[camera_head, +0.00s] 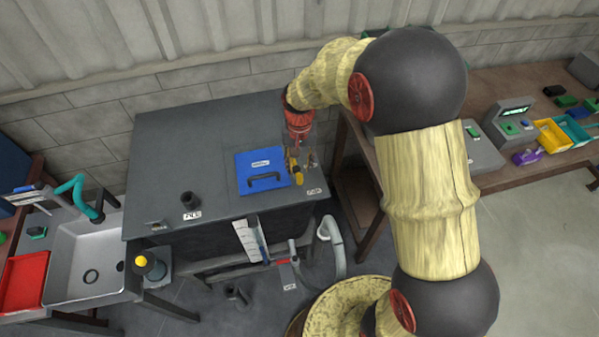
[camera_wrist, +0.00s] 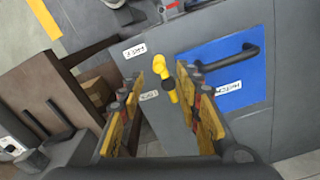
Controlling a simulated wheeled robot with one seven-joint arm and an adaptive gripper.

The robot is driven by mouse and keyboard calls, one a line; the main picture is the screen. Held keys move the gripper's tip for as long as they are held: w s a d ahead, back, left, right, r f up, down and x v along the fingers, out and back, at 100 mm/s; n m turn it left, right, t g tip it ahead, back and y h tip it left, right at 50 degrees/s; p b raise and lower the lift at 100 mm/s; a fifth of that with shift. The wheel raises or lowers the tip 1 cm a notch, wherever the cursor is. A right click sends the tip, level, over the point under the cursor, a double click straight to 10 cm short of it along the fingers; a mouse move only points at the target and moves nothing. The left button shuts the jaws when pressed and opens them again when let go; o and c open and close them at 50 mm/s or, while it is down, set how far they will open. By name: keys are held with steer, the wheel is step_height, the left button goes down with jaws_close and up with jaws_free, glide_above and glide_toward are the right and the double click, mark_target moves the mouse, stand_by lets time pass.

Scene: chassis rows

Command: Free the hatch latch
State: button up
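The blue hatch (camera_head: 258,161) lies closed on top of the dark grey chassis, with a black handle across it. It also shows at the right of the wrist view (camera_wrist: 228,66). The small yellow latch (camera_wrist: 171,84), with a dark band, sits on the grey surface beside the hatch; in the head view it shows at the hatch's right edge (camera_head: 299,179). My gripper (camera_wrist: 159,72) is open, with yellow fingers pointing down towards the latch. The latch appears between the fingertips, nearer the right one. I cannot tell whether either finger touches it.
The grey chassis top (camera_head: 190,140) is mostly clear left of the hatch, with a small black knob (camera_head: 190,200) near its front. A sink (camera_head: 90,265) stands at the left. A wooden bench (camera_head: 510,90) with bins and devices is at the right, across a gap.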

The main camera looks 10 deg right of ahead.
step_height(320, 180, up, 5)
steer(key=shift+f, duration=0.1)
stand_by(0.7)
steer(key=s+d+r+n+t+b, duration=0.1)
steer(key=s+b, duration=0.3)
steer(key=s, duration=0.4)
steer(key=s+d+r+n+t+b, duration=0.1)
steer(key=s+r+b, duration=0.3)
steer(key=s, duration=0.4)
steer(key=s+d+r+n+t+b, duration=0.1)
steer(key=s+d+r+t+b, duration=0.1)
steer(key=s+b, duration=0.3)
steer(key=s+t, duration=0.1)
steer(key=s, duration=0.2)
steer(key=shift+s+d+r+n+t, duration=0.25)
steer(key=shift+d+r+n+t, duration=0.05)
steer(key=shift+d+r+n, duration=0.1)
steer(key=shift+c, duration=0.5)
